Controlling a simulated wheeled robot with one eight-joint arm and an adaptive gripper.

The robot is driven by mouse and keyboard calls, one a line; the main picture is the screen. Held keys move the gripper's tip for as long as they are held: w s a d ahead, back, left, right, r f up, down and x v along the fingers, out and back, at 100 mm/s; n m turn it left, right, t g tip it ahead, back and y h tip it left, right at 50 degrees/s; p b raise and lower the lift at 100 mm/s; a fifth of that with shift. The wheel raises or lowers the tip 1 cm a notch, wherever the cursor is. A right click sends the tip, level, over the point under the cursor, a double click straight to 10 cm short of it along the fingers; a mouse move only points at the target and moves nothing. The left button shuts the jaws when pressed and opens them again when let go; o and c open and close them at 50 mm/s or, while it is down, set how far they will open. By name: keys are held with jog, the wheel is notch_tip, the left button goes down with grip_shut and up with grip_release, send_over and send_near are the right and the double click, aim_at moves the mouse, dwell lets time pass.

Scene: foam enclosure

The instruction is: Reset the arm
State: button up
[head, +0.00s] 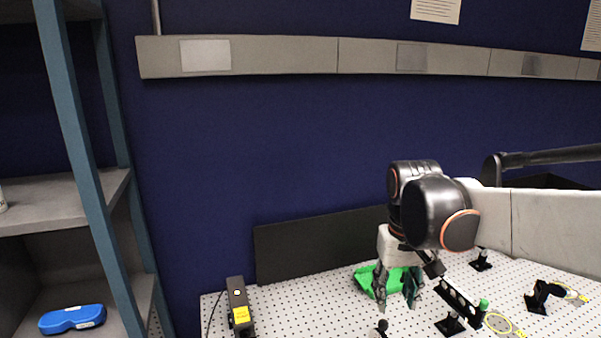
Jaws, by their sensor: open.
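My gripper (396,289) hangs pointing down at the end of my arm (545,222), above the white perforated board (318,300) in the head view. Its two fingers are spread apart, with nothing seen between them. The arm reaches in from the right edge, with its dark joint (440,212) above the gripper. I cannot tell how far above the board the fingertips are.
A black device with a yellow label (240,308) stands at the board's left. Small black mounts (450,324) and yellow-rimmed items (499,323) lie to the right. A black panel (305,246) stands behind. A shelf (75,200) at left holds a blue case (72,319).

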jog(key=s+f+t+b, duration=0.6)
jog(key=s+f, duration=0.3)
jog(key=s, duration=0.4)
jog(key=shift+d+t+b, duration=0.3)
jog(key=shift+b, duration=0.35)
jog(key=shift+f, duration=0.1)
dwell(1.1)
